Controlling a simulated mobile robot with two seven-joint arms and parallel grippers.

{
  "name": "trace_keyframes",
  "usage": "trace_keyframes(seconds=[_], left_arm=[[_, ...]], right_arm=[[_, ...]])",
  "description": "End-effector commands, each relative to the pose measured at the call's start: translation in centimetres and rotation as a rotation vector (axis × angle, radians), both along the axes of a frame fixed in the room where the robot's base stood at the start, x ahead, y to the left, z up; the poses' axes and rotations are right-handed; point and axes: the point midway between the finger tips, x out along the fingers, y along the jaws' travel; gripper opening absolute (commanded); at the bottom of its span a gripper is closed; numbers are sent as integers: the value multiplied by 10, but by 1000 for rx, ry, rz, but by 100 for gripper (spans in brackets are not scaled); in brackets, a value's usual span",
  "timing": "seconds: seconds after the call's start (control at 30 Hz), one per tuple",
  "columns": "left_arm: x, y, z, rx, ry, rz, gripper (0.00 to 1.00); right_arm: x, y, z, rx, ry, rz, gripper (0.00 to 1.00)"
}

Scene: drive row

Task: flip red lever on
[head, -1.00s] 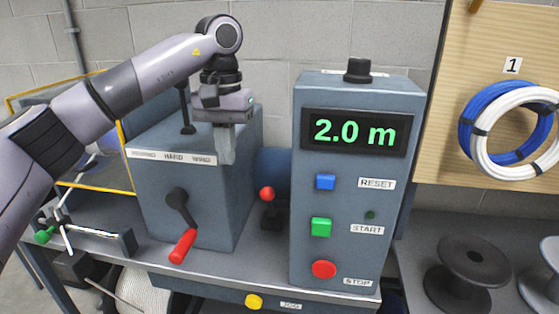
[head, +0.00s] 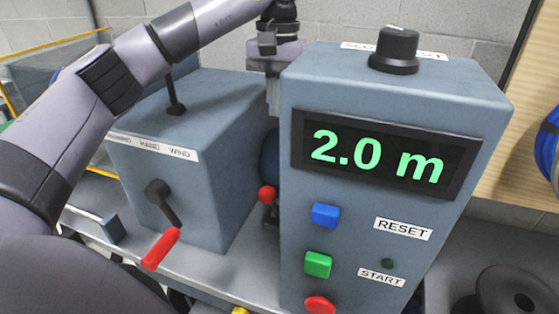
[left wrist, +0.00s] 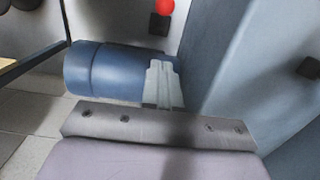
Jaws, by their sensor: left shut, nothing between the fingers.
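A small lever with a red ball knob (head: 266,195) stands in the gap between the two blue-grey boxes, partly hidden by the right box. Its red knob (left wrist: 166,6) and black base show at the top edge of the left wrist view. My left gripper (head: 273,95) is above and behind the lever, at the right box's left edge, which hides part of it. Its fingers (left wrist: 163,85) are shut and empty, apart from the knob. My right gripper is not in view.
The left box (head: 190,165) carries a red-handled crank (head: 160,247). The right box has a 2.0 m display (head: 378,155), a black dial (head: 395,50) and several buttons. A blue cylinder (left wrist: 105,72) lies close to my left fingers. The gap between the boxes is narrow.

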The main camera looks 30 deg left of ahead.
Motion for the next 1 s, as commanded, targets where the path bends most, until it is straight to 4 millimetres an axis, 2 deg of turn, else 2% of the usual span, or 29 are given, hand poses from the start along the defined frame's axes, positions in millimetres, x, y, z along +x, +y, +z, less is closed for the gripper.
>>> trace_keyframes(seconds=[0.3,0.43,0.57,0.9,1.0], left_arm=[[0,0,0,0,0,0,0],[0,0,-9,1,1,1,0],[-2,0,-29,1,3,0,0],[-7,-1,-102,2,5,0,0],[-15,-3,-109,2,1,-2,0]], right_arm=[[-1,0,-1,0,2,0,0],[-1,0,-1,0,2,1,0],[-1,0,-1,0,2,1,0],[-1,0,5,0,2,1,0],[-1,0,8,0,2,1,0]])
